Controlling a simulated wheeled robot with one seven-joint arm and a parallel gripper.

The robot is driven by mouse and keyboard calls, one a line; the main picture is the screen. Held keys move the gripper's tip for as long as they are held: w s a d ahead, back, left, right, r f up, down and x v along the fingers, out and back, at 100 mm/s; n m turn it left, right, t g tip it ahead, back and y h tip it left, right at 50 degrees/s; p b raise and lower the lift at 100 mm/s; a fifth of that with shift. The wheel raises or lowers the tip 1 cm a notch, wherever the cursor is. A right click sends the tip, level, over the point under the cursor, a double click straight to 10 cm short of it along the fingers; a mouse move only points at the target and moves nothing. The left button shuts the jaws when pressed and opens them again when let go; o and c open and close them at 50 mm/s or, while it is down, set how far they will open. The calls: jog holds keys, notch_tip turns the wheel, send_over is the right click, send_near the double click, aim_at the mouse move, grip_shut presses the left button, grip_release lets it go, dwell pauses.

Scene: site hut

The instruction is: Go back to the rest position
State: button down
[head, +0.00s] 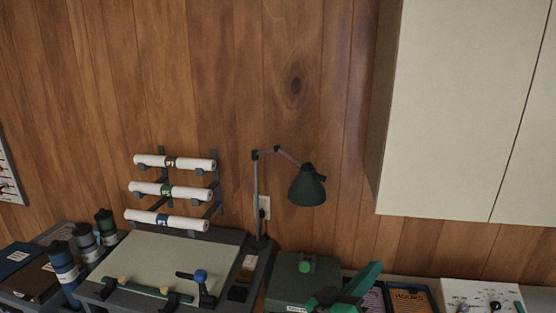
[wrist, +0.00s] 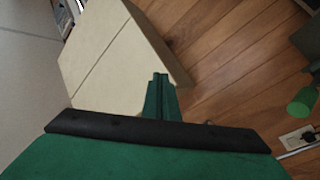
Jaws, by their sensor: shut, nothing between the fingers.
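My gripper shows in the wrist view (wrist: 160,90) as green fingers pressed together, with nothing between them. Behind the fingers there are the cream wall cupboard and the wood-panelled wall. In the head view, green parts of my arm show at the bottom edge, right of the middle, in front of the bench. Whether the fingertips are among them is hard to tell.
A green desk lamp (head: 307,186) stands over the bench, left of the cream cupboard (head: 455,110). Rolled sheets (head: 168,190) lie on a rack behind a drawing board (head: 160,262). A green box (head: 290,285) and a white panel with knobs (head: 480,293) stand along the bench.

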jog(key=s+a+f+n+t+y, duration=0.2)
jog(key=s+a+f+n+y, duration=0.15)
jog(key=f, duration=0.45)
jog(key=s+a+f+n+t+y, duration=0.25)
jog(key=s+a+f+y, duration=0.2)
jog(key=f, duration=0.25)
jog(key=s+a+f+n+t+y, duration=0.1)
jog(key=s+a+f+n+y, duration=0.3)
jog(key=f, duration=0.4)
jog(key=s+a+f+m+g, duration=0.1)
jog(key=s+a+f+m, duration=0.1)
jog(key=s, duration=0.6)
jog(key=s+a+f+m+g+y, duration=0.1)
jog(key=s+a+f+m, duration=0.2)
jog(key=s, duration=0.6)
jog(key=s+a+f+m+g+y, duration=0.1)
jog(key=s+a+f+m, duration=0.1)
jog(key=s, duration=0.6)
jog(key=shift+s+a+f+m, duration=0.2)
jog(key=shift+a+f+m, duration=0.1)
jog(key=shift+f+m, duration=0.25)
